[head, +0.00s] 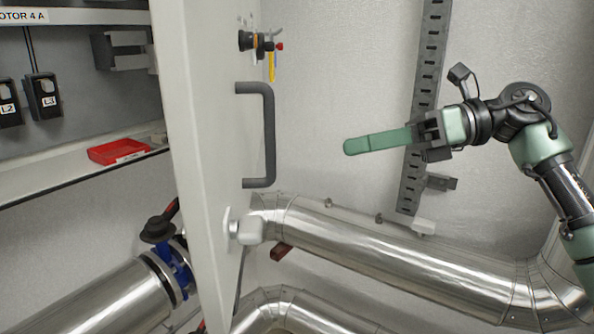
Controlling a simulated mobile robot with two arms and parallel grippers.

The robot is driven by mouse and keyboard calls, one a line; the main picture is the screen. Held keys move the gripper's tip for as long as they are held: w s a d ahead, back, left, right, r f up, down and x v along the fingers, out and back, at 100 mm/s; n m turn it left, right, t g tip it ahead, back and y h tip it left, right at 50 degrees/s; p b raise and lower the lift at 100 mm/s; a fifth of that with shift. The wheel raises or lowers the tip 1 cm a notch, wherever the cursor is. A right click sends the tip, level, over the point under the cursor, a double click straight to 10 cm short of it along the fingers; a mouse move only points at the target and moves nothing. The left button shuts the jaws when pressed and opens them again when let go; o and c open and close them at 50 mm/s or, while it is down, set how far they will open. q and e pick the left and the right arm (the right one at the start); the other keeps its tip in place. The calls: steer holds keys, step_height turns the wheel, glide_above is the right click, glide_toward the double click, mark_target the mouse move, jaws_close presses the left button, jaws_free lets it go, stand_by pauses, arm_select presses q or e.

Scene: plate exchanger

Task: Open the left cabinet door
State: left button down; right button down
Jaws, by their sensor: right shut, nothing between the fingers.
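A light grey cabinet door (195,150) stands swung out, seen nearly edge-on in the head view. A dark bar handle (269,135) is on its right-hand face. A lock with a key and a yellow tag (271,66) sits above the handle, and a white rounded knob (248,230) sits below. The cabinet interior (90,90) shows to the left of the door. My right gripper (350,147) has green fingers, is shut and empty, and points left toward the handle, apart from it in the picture. My left gripper is out of view.
Inside the cabinet, a red tray (118,151) lies on the shelf, with black labelled devices (42,95) at the left. Shiny metal pipes (390,262) run below and right of the door. A perforated grey rail (428,80) is on the wall behind my right gripper.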

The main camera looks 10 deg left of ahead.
steer(key=s+d+r+n+t+h, duration=0.2)
steer(key=s+d+r+n+h, duration=0.1)
steer(key=s+h, duration=0.15)
steer(key=s+a+r+p+x, duration=0.1)
steer(key=p+x, duration=0.3)
steer(key=x, duration=0.8)
steer(key=shift+a+r+p, duration=0.3)
steer(key=shift+r+p, duration=0.05)
steer(key=shift+r, duration=0.3)
steer(key=shift+h, duration=0.25)
